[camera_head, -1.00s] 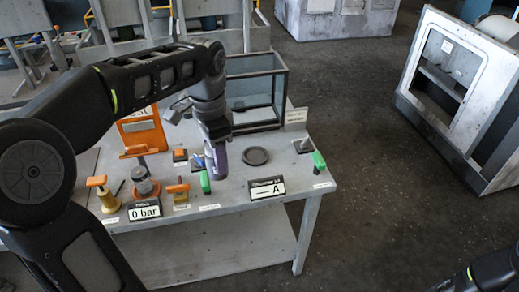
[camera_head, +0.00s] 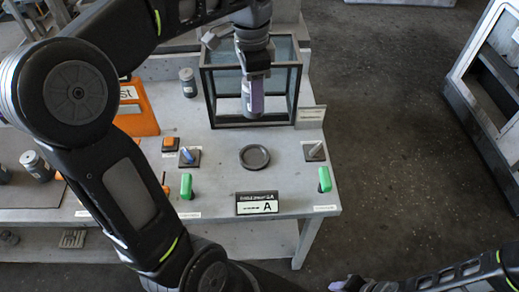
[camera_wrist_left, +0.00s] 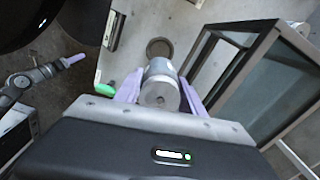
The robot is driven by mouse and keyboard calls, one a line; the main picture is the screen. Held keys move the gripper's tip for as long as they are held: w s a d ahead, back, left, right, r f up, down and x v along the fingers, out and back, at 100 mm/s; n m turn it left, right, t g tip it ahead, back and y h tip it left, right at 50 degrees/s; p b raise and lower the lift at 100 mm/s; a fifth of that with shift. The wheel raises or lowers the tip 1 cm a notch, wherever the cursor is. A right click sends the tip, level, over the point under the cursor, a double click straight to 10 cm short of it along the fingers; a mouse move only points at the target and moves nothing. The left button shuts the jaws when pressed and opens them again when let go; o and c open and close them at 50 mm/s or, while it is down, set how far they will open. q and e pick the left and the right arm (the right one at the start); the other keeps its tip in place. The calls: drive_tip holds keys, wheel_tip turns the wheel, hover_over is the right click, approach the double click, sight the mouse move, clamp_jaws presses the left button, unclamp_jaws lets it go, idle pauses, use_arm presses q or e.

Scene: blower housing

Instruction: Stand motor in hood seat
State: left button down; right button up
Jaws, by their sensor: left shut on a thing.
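My left gripper (camera_head: 254,98) is shut on a motor, a grey cylinder (camera_wrist_left: 160,85) that shows between its lavender fingers in the left wrist view. In the head view the fingers point down at the front of the glass-walled hood (camera_head: 205,100). The motor looks roughly upright there, mostly hidden by the fingers. I cannot tell whether it is inside the hood or in front of it. No seat in the hood is clearly visible. My right gripper (camera_head: 338,285) is at the bottom edge, away from the table, and empty in the left wrist view (camera_wrist_left: 72,60); its opening is unclear.
A dark round dish (camera_head: 255,157) lies before the hood. Green handles (camera_head: 186,186) (camera_head: 325,179), a display marked A (camera_head: 257,203) and a small post (camera_head: 314,151) stand near it. A grey canister (camera_head: 188,82) and an orange panel (camera_head: 137,108) are left of the hood.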

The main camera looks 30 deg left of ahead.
use_arm(q)
wheel_tip(320, 180, down, 14)
drive_tip(key=b, duration=0.7)
drive_tip(key=shift+r+b, duration=0.2)
drive_tip(key=shift+b, duration=0.15)
drive_tip(key=shift+f, duration=2.2)
drive_tip(key=shift+f, duration=0.1)
drive_tip(key=c, duration=0.7)
unclamp_jaws()
